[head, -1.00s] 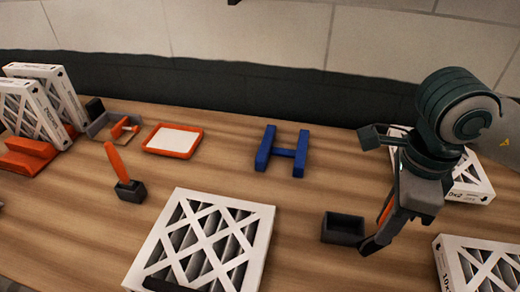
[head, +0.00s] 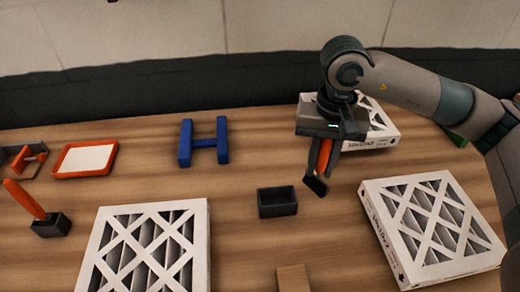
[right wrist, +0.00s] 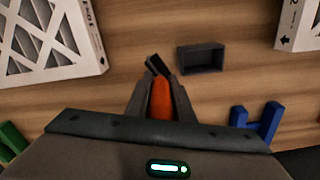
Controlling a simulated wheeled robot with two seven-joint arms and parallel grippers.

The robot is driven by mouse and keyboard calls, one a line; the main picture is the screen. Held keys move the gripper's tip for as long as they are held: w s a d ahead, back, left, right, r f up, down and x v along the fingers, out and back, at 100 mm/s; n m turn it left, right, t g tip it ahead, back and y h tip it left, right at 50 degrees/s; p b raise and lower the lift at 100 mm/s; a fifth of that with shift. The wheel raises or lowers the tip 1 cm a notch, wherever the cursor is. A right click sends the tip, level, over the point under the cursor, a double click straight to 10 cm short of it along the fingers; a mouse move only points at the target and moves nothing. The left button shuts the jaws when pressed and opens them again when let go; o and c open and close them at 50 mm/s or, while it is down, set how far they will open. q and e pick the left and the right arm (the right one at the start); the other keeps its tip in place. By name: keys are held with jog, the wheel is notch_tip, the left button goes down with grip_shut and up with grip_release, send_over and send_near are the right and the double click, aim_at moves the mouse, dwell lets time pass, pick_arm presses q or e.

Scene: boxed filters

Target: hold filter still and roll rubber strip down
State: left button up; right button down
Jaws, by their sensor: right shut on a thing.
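My right gripper (head: 325,152) is shut on an orange-handled tool (head: 323,158) with a dark end. It holds the tool above the table, just right of a small dark box. In the right wrist view the tool's orange handle (right wrist: 161,99) sits between the fingers, its dark end pointing away. The filter (head: 150,245), white-framed with a lattice, lies flat at the front left, its near edge cut off by the picture. I cannot make out the rubber strip now. My left gripper is not in view.
The open dark box (head: 277,203) looks empty. Another filter (head: 430,225) lies at right, one more (head: 375,125) behind my right arm. A blue H-shaped stand (head: 204,142), an orange-rimmed tray (head: 86,158), an orange-handled tool in a holder (head: 50,222) and a tan block (head: 293,279) stand around.

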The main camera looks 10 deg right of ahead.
jog(key=shift+w+d+f+n, duration=0.25)
jog(key=shift+w+d+n, duration=0.1)
jog(key=shift+n, duration=0.45)
jog(key=shift+w+d+f+n, duration=0.2)
jog(key=shift+w+d+n, duration=0.15)
jog(key=shift+n, duration=0.45)
jog(key=shift+s, duration=0.15)
